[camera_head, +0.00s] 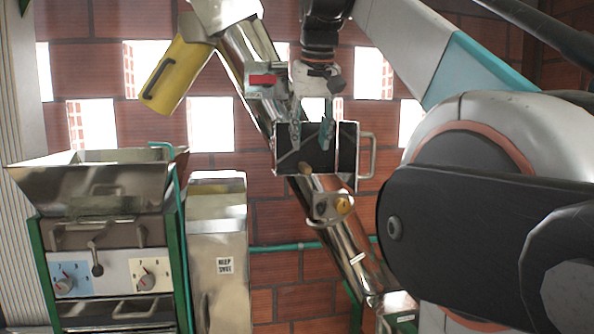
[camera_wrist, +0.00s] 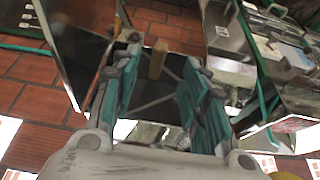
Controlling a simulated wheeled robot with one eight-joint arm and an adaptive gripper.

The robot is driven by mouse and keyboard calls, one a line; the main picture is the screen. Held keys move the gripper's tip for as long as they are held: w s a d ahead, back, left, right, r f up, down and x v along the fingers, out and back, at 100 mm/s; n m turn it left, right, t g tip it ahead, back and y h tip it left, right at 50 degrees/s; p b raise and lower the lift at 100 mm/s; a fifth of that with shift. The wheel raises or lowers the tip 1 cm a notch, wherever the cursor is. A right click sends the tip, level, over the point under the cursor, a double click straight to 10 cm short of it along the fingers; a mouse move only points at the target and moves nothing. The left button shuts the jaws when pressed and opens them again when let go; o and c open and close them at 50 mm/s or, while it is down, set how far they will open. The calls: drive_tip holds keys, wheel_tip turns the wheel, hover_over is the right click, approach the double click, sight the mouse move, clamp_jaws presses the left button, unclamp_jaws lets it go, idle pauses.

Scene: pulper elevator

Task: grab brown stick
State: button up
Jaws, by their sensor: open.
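The brown stick (camera_wrist: 157,59) shows in the wrist view as a short, light-brown piece beyond my fingertips, against the dark inside of an open metal box. In the head view its small brown end (camera_head: 305,168) shows at the box's lower edge. My gripper (camera_head: 312,138) is open and points down in front of the box opening (camera_head: 346,150). In the wrist view my gripper (camera_wrist: 155,88) has its green-grey fingers spread to either side of the stick's line. The fingers do not touch the stick. How far the stick lies from the fingertips is hard to tell.
The box sits on a slanted metal elevator tube (camera_head: 350,255). A yellow cylinder (camera_head: 178,72) hangs at the upper left. A pulper with a metal hopper (camera_head: 95,190) and knobs stands at left, beside a metal cabinet (camera_head: 217,230). A brick wall (camera_head: 290,270) is behind.

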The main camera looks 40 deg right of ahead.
sight(307, 166)
drive_tip(key=shift+x, duration=3.55)
drive_tip(key=shift+r, duration=0.1)
drive_tip(key=c, duration=0.9)
